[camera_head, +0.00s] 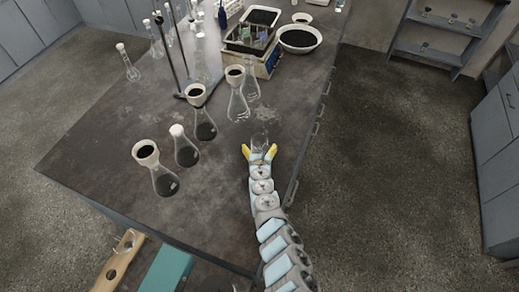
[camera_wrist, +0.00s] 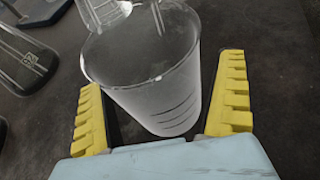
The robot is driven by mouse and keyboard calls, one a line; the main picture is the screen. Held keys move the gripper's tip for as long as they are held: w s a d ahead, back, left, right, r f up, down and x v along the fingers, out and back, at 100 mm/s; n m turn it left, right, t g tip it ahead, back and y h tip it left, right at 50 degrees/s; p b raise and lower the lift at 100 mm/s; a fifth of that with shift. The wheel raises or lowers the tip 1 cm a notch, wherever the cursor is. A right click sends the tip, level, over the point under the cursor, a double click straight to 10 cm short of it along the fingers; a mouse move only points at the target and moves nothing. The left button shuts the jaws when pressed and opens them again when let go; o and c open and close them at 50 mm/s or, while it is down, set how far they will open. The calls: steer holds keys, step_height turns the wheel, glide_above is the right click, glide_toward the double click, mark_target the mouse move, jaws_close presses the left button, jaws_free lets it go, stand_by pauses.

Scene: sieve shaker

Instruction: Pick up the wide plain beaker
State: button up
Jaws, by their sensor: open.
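The wide plain beaker (camera_wrist: 155,75) is clear glass, with dark lines low on its side. In the wrist view it stands between the two yellow fingers of my gripper (camera_wrist: 163,108), its lower part nearest them. In the head view my gripper (camera_head: 260,152) is low over the table, and the beaker (camera_head: 261,139) shows faintly just beyond the fingertips.
Flasks with dark contents and funnels (camera_head: 147,152) stand to the left on the dark table (camera_head: 110,130). Another clear flask (camera_head: 238,105) stands behind the beaker. The table's right edge is close to my arm.

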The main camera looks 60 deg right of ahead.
steer(key=c, duration=1.3)
steer(key=shift+r, duration=0.2)
